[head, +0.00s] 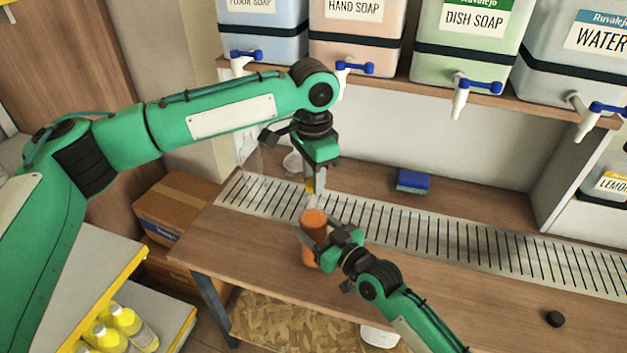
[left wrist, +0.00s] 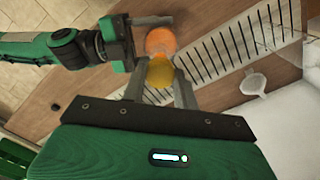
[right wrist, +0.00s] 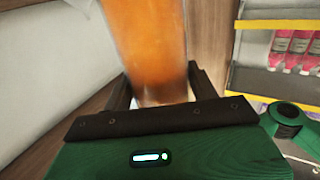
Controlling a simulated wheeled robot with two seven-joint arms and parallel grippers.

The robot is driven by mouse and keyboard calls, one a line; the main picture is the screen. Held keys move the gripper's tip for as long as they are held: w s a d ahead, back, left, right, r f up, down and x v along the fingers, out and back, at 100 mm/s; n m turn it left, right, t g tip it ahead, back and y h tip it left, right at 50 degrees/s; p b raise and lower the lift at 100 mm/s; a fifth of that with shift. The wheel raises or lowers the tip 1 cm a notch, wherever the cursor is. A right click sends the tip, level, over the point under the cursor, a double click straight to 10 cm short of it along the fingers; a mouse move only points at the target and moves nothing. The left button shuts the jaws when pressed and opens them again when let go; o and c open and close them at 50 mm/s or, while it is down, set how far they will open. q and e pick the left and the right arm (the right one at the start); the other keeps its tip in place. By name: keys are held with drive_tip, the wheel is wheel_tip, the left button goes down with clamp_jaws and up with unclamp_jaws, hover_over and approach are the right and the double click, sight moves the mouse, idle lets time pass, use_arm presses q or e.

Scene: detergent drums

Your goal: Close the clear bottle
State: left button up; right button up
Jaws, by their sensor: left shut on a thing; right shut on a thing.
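The clear bottle (head: 313,250), filled with orange liquid, is upright near the table's front left edge. My right gripper (head: 318,240) is shut around its side; the bottle (right wrist: 153,45) fills the upper middle of the right wrist view. My left gripper (head: 314,190) points down just above the bottle's top, shut on a yellow cap (head: 310,185). In the left wrist view the cap (left wrist: 160,71) sits between the fingertips and overlaps the bottle (left wrist: 160,40). I cannot tell whether cap and neck touch; the neck is mostly hidden.
A slotted metal drain strip (head: 450,238) runs along the wooden table (head: 450,290). A white funnel (head: 292,162) and a transparent container (head: 252,160) stand behind my left gripper. A blue sponge (head: 412,180) lies at the back, a black cap (head: 555,318) at right.

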use_arm(q)
drive_tip(key=shift+f, duration=0.55)
drive_tip(key=shift+f, duration=0.9)
drive_tip(key=shift+f, duration=0.6)
